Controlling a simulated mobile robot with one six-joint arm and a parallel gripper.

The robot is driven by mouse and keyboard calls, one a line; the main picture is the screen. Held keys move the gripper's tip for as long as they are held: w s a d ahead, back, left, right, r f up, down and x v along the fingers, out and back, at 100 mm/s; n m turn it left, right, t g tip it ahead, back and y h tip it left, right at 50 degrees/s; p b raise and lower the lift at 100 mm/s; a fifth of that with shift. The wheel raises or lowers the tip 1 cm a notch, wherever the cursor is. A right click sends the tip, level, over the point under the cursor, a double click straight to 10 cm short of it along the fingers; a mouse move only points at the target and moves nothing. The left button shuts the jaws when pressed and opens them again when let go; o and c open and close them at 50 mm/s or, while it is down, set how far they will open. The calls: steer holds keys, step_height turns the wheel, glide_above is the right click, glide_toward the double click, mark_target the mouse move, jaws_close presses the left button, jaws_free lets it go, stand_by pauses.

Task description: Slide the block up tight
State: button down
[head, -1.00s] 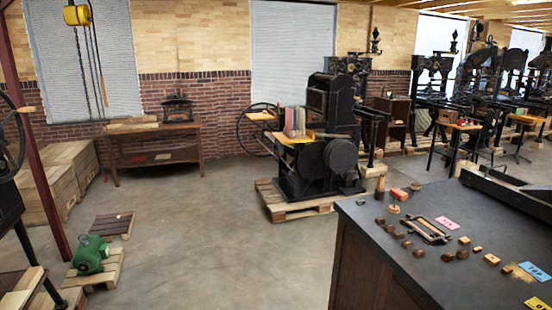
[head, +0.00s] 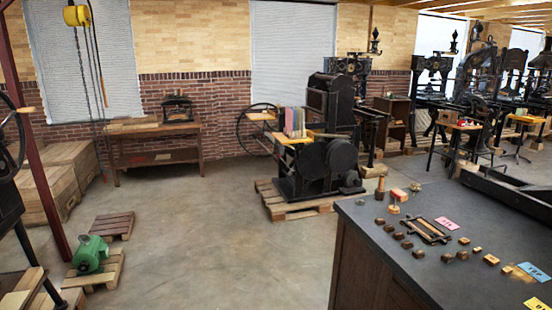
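My gripper is not in view. Several small brown wooden blocks lie on the dark counter at the right, among them one near the counter's left side (head: 380,222), one at the front (head: 447,257) and a lighter one at the right (head: 491,260). I cannot tell which of them the task means. A small rectangular frame (head: 441,237) with bars across it lies flat between the blocks. Its inside is too small to make out clearly. A red-topped block (head: 399,194) stands near the counter's back left edge.
A black press (head: 325,140) stands on a pallet behind. A green motor (head: 90,254) sits at the lower left. The concrete floor between is open.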

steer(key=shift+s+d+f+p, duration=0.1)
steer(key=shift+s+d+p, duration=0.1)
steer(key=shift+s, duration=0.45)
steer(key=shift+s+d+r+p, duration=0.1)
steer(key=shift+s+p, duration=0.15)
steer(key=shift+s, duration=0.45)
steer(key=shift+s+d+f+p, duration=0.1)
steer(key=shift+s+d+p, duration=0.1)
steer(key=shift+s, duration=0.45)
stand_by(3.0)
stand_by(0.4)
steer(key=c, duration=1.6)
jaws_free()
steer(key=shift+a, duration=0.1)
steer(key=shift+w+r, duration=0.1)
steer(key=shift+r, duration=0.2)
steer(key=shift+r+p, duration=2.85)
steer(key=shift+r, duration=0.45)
